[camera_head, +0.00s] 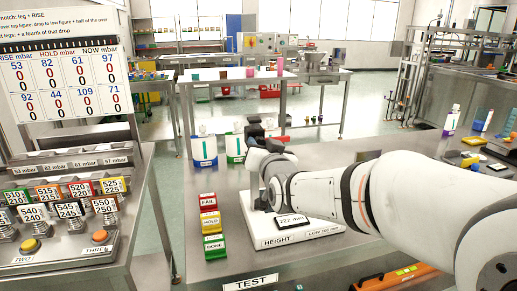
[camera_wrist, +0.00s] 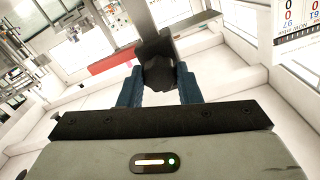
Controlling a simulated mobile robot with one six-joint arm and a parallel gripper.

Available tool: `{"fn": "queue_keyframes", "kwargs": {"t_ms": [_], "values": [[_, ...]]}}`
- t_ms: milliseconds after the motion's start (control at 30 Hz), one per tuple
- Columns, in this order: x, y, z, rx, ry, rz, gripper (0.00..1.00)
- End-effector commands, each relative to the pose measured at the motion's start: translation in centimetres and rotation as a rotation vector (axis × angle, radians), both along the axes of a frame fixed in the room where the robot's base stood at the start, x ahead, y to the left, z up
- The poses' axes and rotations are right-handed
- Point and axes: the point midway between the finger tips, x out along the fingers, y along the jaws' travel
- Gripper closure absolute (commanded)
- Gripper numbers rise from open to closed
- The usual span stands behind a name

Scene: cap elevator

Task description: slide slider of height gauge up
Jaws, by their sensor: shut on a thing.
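The height gauge has a white base (camera_head: 286,238) labelled HEIGHT, on the steel table. Its display (camera_head: 292,219) appears to read 222 mm. My gripper (camera_head: 262,146) is above the base, and my wrist and arm hide most of the gauge's column. In the wrist view, my gripper (camera_wrist: 159,82) has its two blue fingers shut on the dark slider knob (camera_wrist: 157,68), one on each side. A grey upright bar (camera_wrist: 138,18), which looks like the gauge's column, runs up behind the knob. The slider's exact height is hard to see.
FAIL, HOLD and DONE blocks (camera_head: 210,222) stand left of the base. A button console (camera_head: 65,215) is at the left. An orange case (camera_head: 400,280) lies at the lower right.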

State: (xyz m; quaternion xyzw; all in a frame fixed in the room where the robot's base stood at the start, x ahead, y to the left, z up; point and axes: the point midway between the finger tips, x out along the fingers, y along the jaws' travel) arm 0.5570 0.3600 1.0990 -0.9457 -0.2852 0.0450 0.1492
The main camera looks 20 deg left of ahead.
Motion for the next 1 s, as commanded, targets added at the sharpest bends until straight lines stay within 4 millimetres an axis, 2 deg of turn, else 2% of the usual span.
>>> {"fn": "queue_keyframes", "kwargs": {"t_ms": [133,167,400,733,1000], "values": [[-0.1,0.1,0.0,0.001,0.0,0.001,1.0],[-0.1,0.1,0.0,0.001,0.0,0.002,0.67],[-0.3,0.3,-0.1,0.001,0.001,0.006,0.47],[-0.8,0.1,-0.1,0.0,0.001,0.008,0.47],[-4.3,-2.2,-0.1,0.001,0.0,0.009,0.47]]}}
